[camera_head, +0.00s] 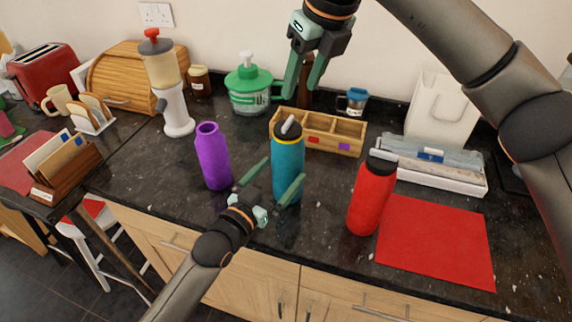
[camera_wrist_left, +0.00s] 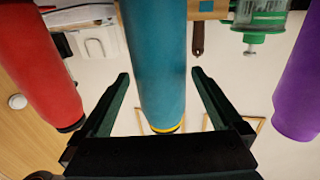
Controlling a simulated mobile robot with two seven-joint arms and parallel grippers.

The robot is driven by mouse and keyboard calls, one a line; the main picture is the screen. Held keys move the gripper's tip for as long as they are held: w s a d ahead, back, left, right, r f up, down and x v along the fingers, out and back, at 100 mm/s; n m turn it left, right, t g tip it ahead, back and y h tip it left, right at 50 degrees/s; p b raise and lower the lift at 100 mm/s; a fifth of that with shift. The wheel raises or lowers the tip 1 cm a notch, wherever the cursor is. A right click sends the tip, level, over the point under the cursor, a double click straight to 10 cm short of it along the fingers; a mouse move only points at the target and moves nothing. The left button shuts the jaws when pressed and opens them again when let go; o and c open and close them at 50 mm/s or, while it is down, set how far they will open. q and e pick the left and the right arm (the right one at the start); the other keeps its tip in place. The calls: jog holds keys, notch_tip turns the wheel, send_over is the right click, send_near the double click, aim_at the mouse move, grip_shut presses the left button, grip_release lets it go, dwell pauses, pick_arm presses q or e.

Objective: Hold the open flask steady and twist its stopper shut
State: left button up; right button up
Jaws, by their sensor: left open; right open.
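A teal flask (camera_head: 288,168) stands upright on the dark counter, with a yellow ring, a black top and a light grey piece sticking up at a slant. Whether its stopper is loose cannot be told. My left gripper (camera_head: 271,181) is open, with a finger at each side of the teal flask. The left wrist view shows the teal flask (camera_wrist_left: 155,65) between the open fingers (camera_wrist_left: 160,75), with gaps visible on both sides. My right gripper (camera_head: 302,93) is open and empty, pointing down above and behind the flask's top.
A purple flask (camera_head: 213,160) with an open mouth stands left. A red flask (camera_head: 370,200) with a black cap stands right, near a red mat (camera_head: 438,240). A wooden divided box (camera_head: 345,135) sits close behind the teal flask. A green-lidded jar (camera_head: 250,92) stands at the back.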

pick_arm(q)
jog(key=shift+x, duration=1.8)
jog(key=shift+c, duration=0.2)
